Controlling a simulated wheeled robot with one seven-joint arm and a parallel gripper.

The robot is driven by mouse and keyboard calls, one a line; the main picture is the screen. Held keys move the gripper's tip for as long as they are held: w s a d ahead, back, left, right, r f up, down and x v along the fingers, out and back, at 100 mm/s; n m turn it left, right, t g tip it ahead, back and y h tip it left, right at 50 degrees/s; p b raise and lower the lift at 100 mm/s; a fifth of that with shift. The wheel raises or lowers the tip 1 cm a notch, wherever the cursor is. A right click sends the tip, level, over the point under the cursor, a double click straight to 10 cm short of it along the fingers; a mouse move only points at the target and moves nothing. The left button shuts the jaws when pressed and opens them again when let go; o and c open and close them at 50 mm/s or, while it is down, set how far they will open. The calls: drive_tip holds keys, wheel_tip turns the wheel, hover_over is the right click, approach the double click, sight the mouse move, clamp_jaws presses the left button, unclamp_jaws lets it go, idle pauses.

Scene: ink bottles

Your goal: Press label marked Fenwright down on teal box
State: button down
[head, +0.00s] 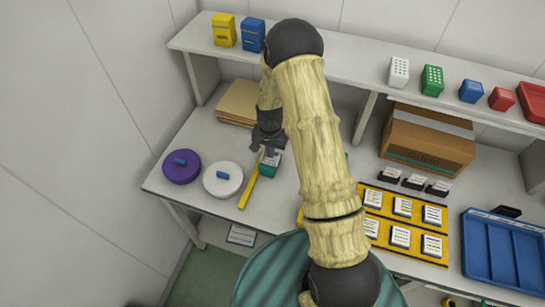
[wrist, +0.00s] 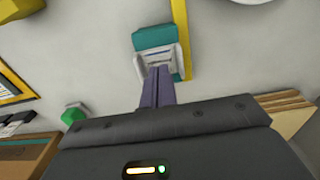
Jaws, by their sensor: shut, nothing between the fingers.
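The teal box (head: 270,168) stands on the worktop, partly behind my gripper and arm in the head view. In the wrist view the teal box (wrist: 153,38) has a white label (wrist: 158,60) with dark print on it. The print is too small to read, so I cannot tell whether it says Fenwright. My gripper (wrist: 158,70) is shut and empty, its fingertips over the near part of the label. I cannot tell whether they touch it. The gripper (head: 270,152) also shows just above the box in the head view.
A yellow bar (head: 249,187) lies beside the box. A purple round container (head: 182,167) and a white one (head: 223,180) stand left. Cardboard sheets (head: 238,103) lie behind. Yellow-edged label trays (head: 402,208), a carton (head: 426,140) and a blue tray (head: 503,252) occupy the right.

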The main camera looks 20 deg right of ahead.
sight(270, 160)
drive_tip(key=shift+r+p, duration=1.3)
drive_tip(key=shift+r, duration=1.05)
drive_tip(key=shift+r, duration=0.1)
drive_tip(key=s+r+n+t+b, duration=0.2)
drive_tip(key=s+r+n, duration=0.4)
drive_tip(key=s+r, duration=1.1)
drive_tip(key=shift+s+r+n+t+b, duration=0.35)
drive_tip(key=shift+s+b, duration=0.2)
drive_tip(key=shift+s, duration=0.65)
